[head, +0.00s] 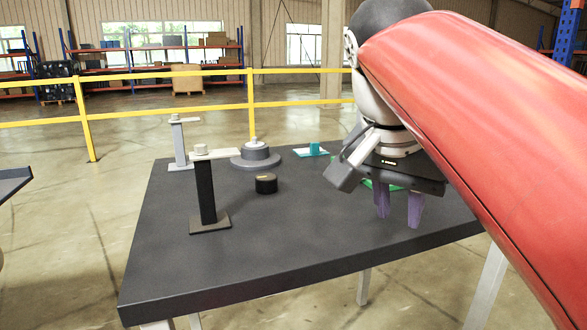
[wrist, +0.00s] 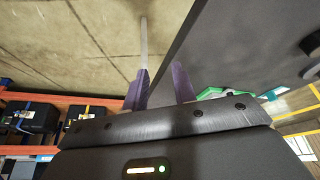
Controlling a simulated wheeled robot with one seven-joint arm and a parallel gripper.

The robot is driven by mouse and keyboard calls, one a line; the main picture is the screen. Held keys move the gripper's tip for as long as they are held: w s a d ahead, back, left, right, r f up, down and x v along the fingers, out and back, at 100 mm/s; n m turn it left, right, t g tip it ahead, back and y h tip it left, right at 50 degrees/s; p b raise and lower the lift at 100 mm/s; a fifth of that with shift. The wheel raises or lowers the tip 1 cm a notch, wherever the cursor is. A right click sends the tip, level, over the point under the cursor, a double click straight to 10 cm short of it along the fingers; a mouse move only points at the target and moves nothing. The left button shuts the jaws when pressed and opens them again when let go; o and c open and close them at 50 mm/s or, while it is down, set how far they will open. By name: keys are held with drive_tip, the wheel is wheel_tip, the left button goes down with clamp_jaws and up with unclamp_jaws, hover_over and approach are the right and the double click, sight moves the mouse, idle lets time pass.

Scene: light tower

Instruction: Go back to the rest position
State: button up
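My gripper (head: 399,208) is above the right part of the dark table (head: 290,250), with its purple fingers pointing down. The fingers stand apart with nothing visible between them, and the gap also shows in the wrist view (wrist: 161,88). My red arm link covers the right side of the head view. A green piece (head: 368,184) is partly hidden behind my gripper; green also shows beside the fingers in the wrist view (wrist: 211,92).
A black post (head: 206,190) with a pale arm, a grey post (head: 180,148), a stepped grey base (head: 256,158), a black cylinder (head: 266,184) and a teal piece on white (head: 314,150) stand left of my gripper. The table's front middle is clear. A yellow railing (head: 220,107) runs behind.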

drive_tip(key=s+d+f+n+t+y, duration=0.1)
drive_tip(key=s+f+n, duration=0.2)
drive_tip(key=f, duration=0.9)
drive_tip(key=s+d+f+n+t+y, duration=0.1)
drive_tip(key=s+f+n, duration=0.3)
drive_tip(key=f, duration=0.9)
drive_tip(key=shift+s+n+y, duration=0.3)
drive_tip(key=shift+s+y, duration=0.05)
drive_tip(key=shift+y, duration=0.05)
